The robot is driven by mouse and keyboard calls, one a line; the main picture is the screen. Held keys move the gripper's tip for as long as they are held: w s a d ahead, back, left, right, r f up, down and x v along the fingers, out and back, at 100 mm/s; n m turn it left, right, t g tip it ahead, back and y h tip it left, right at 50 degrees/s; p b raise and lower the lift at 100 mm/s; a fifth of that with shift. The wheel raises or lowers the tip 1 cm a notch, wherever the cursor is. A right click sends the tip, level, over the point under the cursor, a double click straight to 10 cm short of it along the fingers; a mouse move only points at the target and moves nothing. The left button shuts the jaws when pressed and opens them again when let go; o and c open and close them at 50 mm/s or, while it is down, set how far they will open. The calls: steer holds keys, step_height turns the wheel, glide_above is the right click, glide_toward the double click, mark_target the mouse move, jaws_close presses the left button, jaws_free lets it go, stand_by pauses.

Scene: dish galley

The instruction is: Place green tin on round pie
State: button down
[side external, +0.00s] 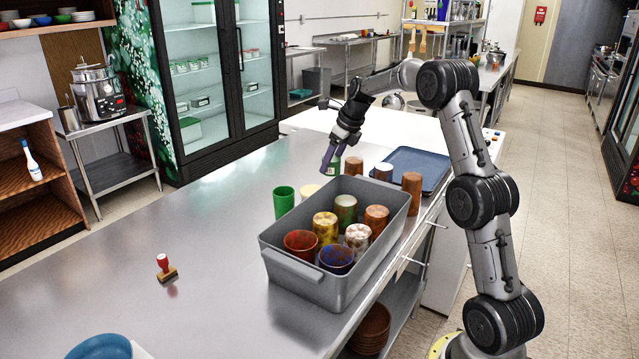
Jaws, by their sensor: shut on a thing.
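My gripper (329,160) is above the steel counter, just behind the grey bin. It is shut on a small green thing (336,164), which looks like the green tin; the fingers hide much of it. A bright green cup (284,200) stands on the counter left of the bin. A pale cream thing (310,190) lies beside it, partly hidden by the bin wall; I cannot tell whether it is the round pie. No other thing in view is clearly a pie.
The grey bin (290,264) holds several coloured cups. Brown cups (353,166) (412,184) and a pale-topped one (383,171) stand behind it, near a blue tray (425,163). A red-handled stamp (165,268) stands on the counter's left. The counter (220,225) between is clear.

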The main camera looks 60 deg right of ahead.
steer(key=w+d+f, duration=0.1)
steer(key=w+f, duration=0.1)
steer(key=w+d+f, duration=0.1)
steer(key=f, duration=0.1)
steer(key=w+d+f, duration=0.1)
steer(key=w+f, duration=0.1)
steer(key=shift+w+d+f, duration=0.15)
steer(key=shift+w, duration=0.2)
steer(key=shift+w+d+f, duration=0.1)
steer(key=shift+w+f, duration=0.1)
steer(key=shift+f, duration=1.55)
steer(key=shift+f, duration=0.15)
steer(key=shift+c, duration=0.5)
jaws_free()
